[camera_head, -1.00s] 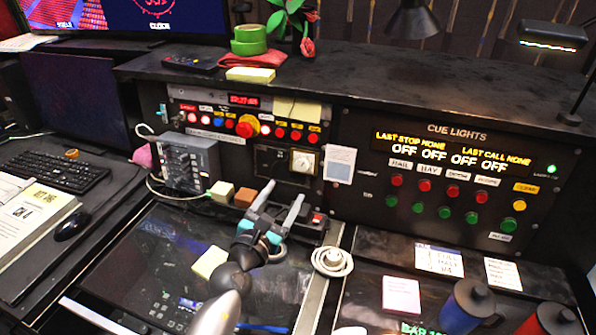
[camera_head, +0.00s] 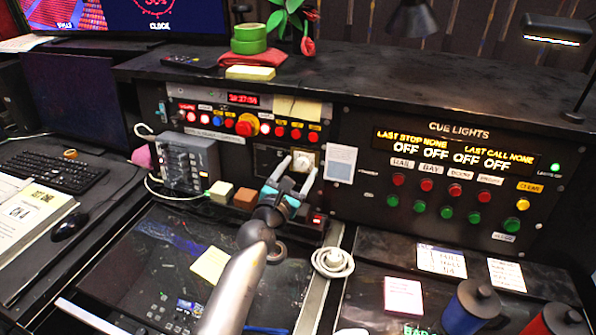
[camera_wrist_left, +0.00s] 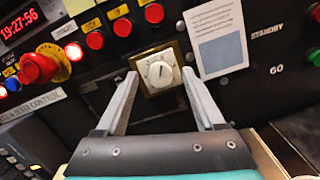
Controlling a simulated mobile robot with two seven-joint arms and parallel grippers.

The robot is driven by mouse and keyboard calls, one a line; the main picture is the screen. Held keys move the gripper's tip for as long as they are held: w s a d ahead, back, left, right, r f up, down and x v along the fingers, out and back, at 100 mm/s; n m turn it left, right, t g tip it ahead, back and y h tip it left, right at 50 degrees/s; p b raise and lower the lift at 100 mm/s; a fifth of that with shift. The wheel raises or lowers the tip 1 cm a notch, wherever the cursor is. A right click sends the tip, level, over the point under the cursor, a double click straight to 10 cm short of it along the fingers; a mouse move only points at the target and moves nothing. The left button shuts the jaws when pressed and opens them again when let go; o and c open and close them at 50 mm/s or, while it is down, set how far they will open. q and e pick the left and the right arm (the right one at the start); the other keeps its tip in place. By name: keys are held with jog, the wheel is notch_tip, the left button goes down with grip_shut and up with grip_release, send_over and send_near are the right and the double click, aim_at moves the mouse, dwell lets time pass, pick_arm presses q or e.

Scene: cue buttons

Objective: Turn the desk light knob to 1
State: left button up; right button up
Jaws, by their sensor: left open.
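The desk light knob (camera_wrist_left: 160,73) is a white round dial on a square brass-coloured plate, set in the black panel. In the head view the knob (camera_head: 304,160) shows just beyond my left gripper's fingertips. My left gripper (camera_head: 296,164) is open and empty, its two grey fingers pointing at the panel. In the left wrist view the fingertips (camera_wrist_left: 160,75) stand on either side of the knob plate, with a gap on both sides. I cannot tell how far short of the panel they are. My right gripper is not in view.
Red lit buttons (camera_head: 281,132) and a large red button on yellow (camera_head: 246,126) sit left of the knob. A white card (camera_head: 341,163) is fixed to its right. The cue lights panel (camera_head: 455,185) lies further right. Small blocks (camera_head: 244,197) stand on the desk below.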

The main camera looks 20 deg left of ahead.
pick_arm(q)
grip_shut()
dwell(0.4)
jog(key=shift+n, duration=0.3)
jog(key=n+p, duration=0.2)
jog(key=n, duration=0.2)
jog(key=shift+y, duration=0.4)
jog(key=n+y+p, duration=0.1)
jog(key=n, duration=0.5)
jog(key=shift+d+p, duration=0.1)
jog(key=shift+p, duration=0.25)
jog(key=n+g+y+p, duration=0.1)
jog(key=n, duration=0.6)
jog(key=n+g+p, duration=0.1)
jog(key=n, duration=0.4)
jog(key=shift+r+n+p, duration=0.1)
jog(key=shift+n+p, duration=0.2)
